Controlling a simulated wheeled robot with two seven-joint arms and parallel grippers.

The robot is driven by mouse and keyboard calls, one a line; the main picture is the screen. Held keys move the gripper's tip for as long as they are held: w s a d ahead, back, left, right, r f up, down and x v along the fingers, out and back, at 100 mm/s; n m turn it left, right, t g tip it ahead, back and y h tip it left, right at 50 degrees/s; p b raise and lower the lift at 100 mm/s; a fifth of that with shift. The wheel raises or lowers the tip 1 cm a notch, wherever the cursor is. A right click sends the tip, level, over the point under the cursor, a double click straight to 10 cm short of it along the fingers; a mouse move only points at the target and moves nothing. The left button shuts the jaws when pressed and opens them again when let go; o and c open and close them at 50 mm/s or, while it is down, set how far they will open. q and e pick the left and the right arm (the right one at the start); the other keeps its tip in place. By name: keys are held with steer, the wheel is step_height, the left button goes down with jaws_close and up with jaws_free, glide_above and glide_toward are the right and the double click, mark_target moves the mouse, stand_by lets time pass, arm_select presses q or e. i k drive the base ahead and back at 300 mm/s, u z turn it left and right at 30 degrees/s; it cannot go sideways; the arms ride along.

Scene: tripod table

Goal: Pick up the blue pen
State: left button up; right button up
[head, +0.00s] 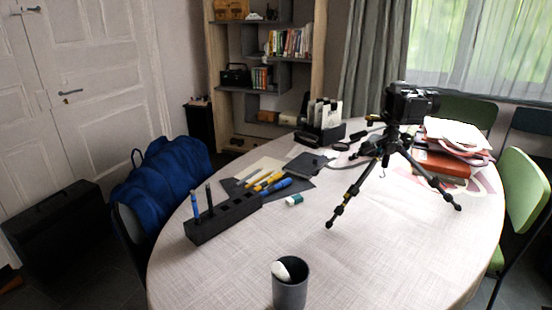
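A blue pen (195,206) stands upright in the left end of a long black holder (222,221) on the table's left side. A dark pen (209,199) stands upright beside it in the same holder. A thicker blue marker-like item (275,190) lies flat behind the holder, near several yellow ones (263,179). Neither of my grippers shows in the head view.
The oval table (370,250) has a light cloth. A dark cup (290,290) with something white in it stands at the front. A camera tripod (391,150) stands right of centre. Papers and books (448,162) lie at right. The front right is clear.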

mark_target(193, 198)
steer(key=z, duration=0.5)
steer(key=k, duration=1.15)
steer(key=u, duration=0.5)
steer(key=i, duration=0.75)
steer(key=u, duration=0.4)
